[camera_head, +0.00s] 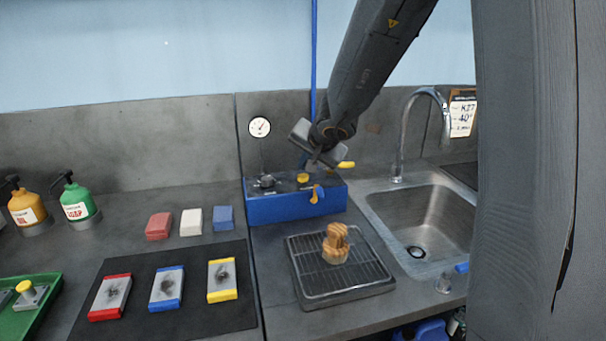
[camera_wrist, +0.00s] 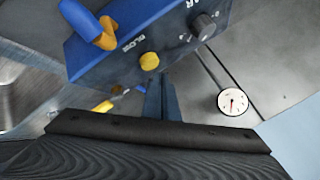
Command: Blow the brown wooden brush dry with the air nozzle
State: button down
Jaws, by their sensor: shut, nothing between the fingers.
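The brown wooden brush (camera_head: 336,244) stands on the wire rack of a dark drip tray (camera_head: 345,293) in the head view. Behind it is a blue box (camera_head: 285,207) with a yellow button (camera_head: 303,178) and a black knob (camera_head: 267,181). The orange-tipped air nozzle (camera_head: 317,194) hangs at its front right; it also shows in the wrist view (camera_wrist: 104,36). My gripper (camera_head: 316,161) is shut and empty, just above the box near the yellow button. In the wrist view the yellow button (camera_wrist: 149,61), beside the word BLOW, lies just beyond my fingertips (camera_wrist: 164,80).
A sink (camera_head: 425,220) with a tall faucet (camera_head: 402,130) is at right. A round gauge (camera_head: 259,127) stands behind the box. At left are several coloured blocks, a dark mat (camera_head: 190,325) with framed plates, a green tray (camera_head: 50,305) and two pump bottles.

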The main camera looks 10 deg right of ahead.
aim_at(304, 177)
notch_tip(304, 177, up, 5)
jog(key=p, duration=0.5)
dwell(0.8)
